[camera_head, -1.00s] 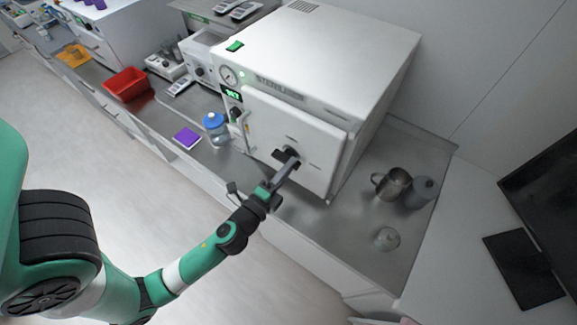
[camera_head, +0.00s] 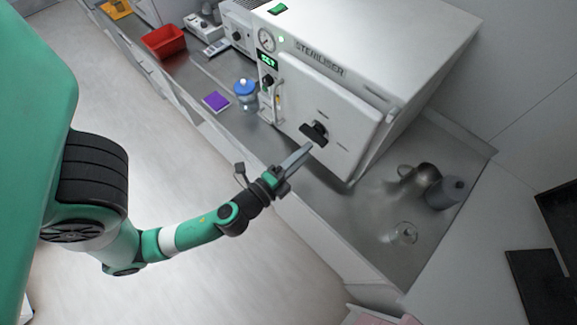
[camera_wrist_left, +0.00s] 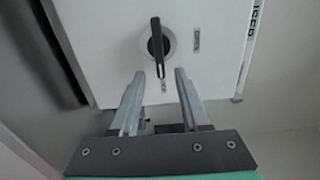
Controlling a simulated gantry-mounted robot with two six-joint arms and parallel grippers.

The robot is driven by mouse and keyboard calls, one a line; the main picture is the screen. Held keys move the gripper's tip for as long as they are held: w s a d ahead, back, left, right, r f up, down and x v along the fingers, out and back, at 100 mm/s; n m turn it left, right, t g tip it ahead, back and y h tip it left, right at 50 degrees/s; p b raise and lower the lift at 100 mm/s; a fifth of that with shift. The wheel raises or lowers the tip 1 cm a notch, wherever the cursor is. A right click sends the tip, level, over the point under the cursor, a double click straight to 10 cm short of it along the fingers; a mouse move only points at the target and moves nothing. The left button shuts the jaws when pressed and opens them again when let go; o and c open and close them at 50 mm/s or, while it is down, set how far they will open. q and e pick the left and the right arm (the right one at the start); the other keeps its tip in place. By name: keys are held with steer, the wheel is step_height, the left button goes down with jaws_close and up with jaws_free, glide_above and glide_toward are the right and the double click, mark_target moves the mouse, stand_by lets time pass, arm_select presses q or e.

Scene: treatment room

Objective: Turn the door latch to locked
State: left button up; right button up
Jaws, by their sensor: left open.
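The door latch (camera_head: 315,132) is a black bar handle on a round hub, on the white steriliser door (camera_head: 308,98). In the left wrist view the latch (camera_wrist_left: 156,42) points down toward one of two small labels, the one near its tip. My left gripper (camera_head: 309,147) is open and empty, just in front of the latch. In the wrist view its two fingers (camera_wrist_left: 160,76) are apart, with the tip of the handle near the gap between them. I cannot tell whether they touch it. My right gripper is not in view.
The steriliser (camera_head: 390,45) stands on a steel counter (camera_head: 350,225). A blue-lidded jar (camera_head: 246,95), a purple pad (camera_head: 215,101) and a red bin (camera_head: 165,42) are left of it. A metal jug (camera_head: 425,178), a grey canister (camera_head: 446,192) and a glass item (camera_head: 404,233) are to the right.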

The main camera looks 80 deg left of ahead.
arm_select(q)
steer(key=p+v, duration=0.2)
steer(key=v, duration=0.5)
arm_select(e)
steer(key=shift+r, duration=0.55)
arm_select(q)
steer(key=shift+w+a, duration=0.1)
